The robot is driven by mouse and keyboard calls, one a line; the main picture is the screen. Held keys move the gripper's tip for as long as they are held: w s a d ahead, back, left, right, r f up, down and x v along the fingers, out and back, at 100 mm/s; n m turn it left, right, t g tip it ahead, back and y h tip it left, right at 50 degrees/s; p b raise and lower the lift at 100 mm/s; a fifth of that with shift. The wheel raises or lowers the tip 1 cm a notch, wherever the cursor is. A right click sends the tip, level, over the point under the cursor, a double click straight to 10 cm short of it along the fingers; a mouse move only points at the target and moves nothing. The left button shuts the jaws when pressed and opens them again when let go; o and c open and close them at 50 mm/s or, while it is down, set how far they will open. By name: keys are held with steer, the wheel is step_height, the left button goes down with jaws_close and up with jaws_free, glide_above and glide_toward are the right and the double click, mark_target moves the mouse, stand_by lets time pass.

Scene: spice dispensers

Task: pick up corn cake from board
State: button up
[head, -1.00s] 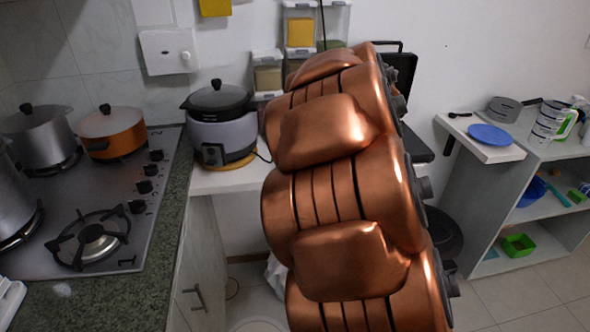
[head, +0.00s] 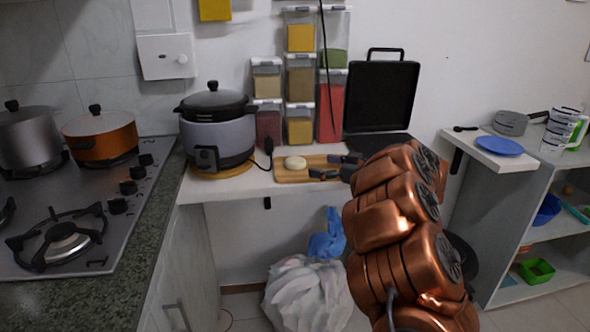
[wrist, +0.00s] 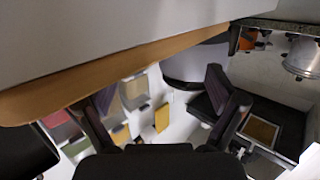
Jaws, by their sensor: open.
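The corn cake (head: 295,163) is a small pale round disc lying on the left part of the wooden board (head: 284,178). My gripper (head: 326,167) is over the right part of the board, just right of the corn cake and apart from it. Its dark fingers are spread and empty, pointing left. In the wrist view my gripper (wrist: 158,108) shows two separated fingers with nothing between them.
A rice cooker (head: 218,130) stands left of the board. Spice dispensers (head: 299,80) line the wall behind it. An open black grill (head: 381,97) stands behind my arm. A shelf with a blue plate (head: 499,146) is at right, and a white bag (head: 306,293) is below the counter.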

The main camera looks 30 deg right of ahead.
mark_target(304, 163)
steer(key=shift+b+x, duration=0.45)
steer(key=shift+x, duration=3.25)
steer(key=shift+a+r, duration=0.15)
steer(key=c, duration=1.3)
